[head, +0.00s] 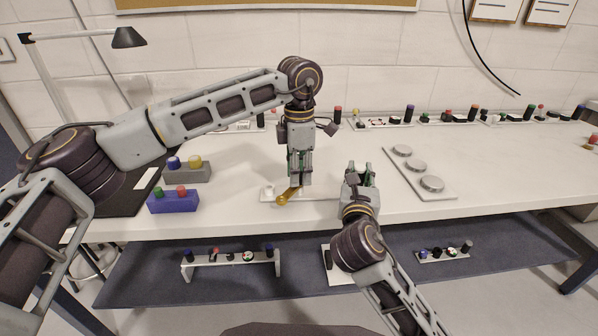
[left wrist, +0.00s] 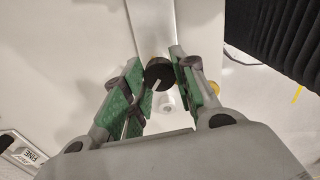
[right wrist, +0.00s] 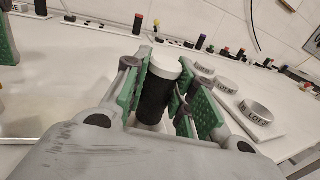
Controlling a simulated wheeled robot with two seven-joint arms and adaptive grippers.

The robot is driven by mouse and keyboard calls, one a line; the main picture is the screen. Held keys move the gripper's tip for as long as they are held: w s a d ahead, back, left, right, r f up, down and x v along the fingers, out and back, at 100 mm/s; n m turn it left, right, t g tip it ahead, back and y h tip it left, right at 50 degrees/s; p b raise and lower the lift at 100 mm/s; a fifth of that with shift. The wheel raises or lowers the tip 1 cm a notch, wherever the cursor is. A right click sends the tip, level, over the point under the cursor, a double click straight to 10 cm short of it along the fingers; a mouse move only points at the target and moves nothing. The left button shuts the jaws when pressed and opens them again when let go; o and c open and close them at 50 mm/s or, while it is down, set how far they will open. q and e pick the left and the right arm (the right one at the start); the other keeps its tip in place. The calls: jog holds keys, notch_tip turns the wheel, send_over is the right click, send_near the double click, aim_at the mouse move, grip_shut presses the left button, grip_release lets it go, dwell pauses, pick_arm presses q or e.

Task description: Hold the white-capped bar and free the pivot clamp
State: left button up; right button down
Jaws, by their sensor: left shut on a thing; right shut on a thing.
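The white-capped bar (right wrist: 158,92) stands upright in the right wrist view, with a black grip below its white cap. My right gripper (head: 360,170) is shut around its black part. My left gripper (head: 299,182) points down over the white fixture plate (head: 325,196) and is shut on a black knob (left wrist: 158,74) with a white mark, which looks like the pivot clamp's knob. A small white round part (left wrist: 167,103) shows beside the knob. A gold piece (head: 288,197) lies at the left fingertips.
A blue block (head: 173,202) and a grey block (head: 187,173) with coloured buttons stand left of the fixture. A tray with several metal discs (head: 418,172) lies to the right. Small knobbed parts line the back. A lower shelf (head: 300,265) runs beneath the bench.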

pick_arm(q)
jog(key=n, duration=0.3)
jog(key=shift+n, duration=2.1)
jog(key=o, duration=1.1)
jog(key=shift+c, duration=0.2)
notch_tip(320, 180, up, 12)
jog(key=shift+c, duration=0.3)
